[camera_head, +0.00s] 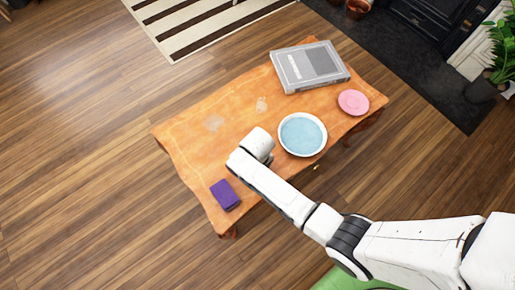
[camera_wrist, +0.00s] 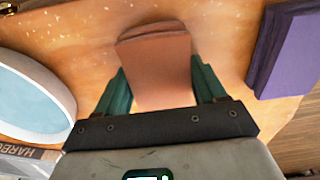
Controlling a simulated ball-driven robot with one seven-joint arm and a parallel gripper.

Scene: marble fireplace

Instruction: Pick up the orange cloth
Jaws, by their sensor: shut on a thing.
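The orange cloth (camera_wrist: 156,88) shows in the wrist view as a folded, dull orange-brown piece between the two green fingers of my gripper (camera_wrist: 159,66). My gripper is shut on it, with a finger against each side. The cloth's far edge looks layered and extends past the fingertips. The wooden table top (camera_wrist: 85,50) lies behind it; I cannot tell whether the cloth touches the table. In the head view, my white arm and wrist hide the cloth and the fingers above the front part of the table (camera_head: 190,150).
A blue bowl-like dish with a white rim (camera_head: 302,134) is close to my wrist. A purple block-like thing (camera_head: 225,195) lies near the table's front corner. A grey book (camera_head: 310,66) and a pink disc (camera_head: 353,102) lie farther back. The table's left part is mostly clear.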

